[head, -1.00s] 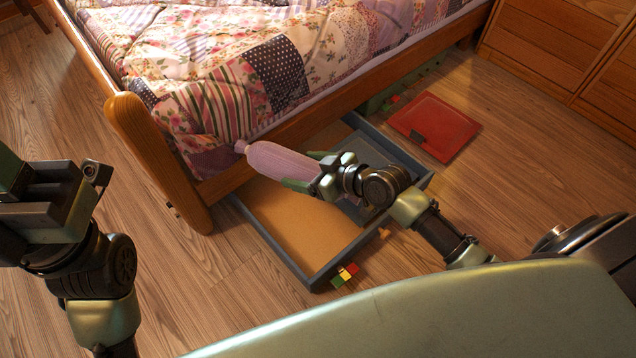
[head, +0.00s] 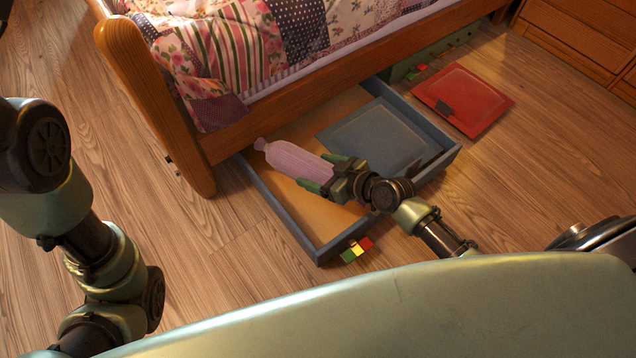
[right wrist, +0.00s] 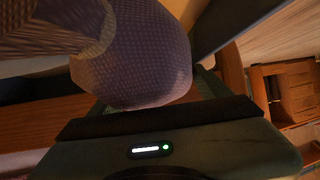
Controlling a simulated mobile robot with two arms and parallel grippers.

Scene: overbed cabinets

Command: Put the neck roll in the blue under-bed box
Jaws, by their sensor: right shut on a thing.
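The neck roll (head: 292,160) is a pink-lilac bolster with a tied end. My right gripper (head: 325,184) is shut on its near end and holds it over the open blue under-bed box (head: 287,222). I cannot tell whether the roll touches the box floor. In the right wrist view the roll (right wrist: 135,60) fills the upper middle, close to the camera. The box has a tan floor, and a blue-grey lid or panel (head: 378,135) lies in its right part. My left arm shows at the left, but its gripper is out of the picture.
The bed's wooden side rail (head: 300,100) and end post (head: 165,100) stand just behind the box. A red lid (head: 463,100) lies on the floor to the right, beside a green box (head: 430,58). Coloured blocks (head: 357,249) sit at the box's front edge.

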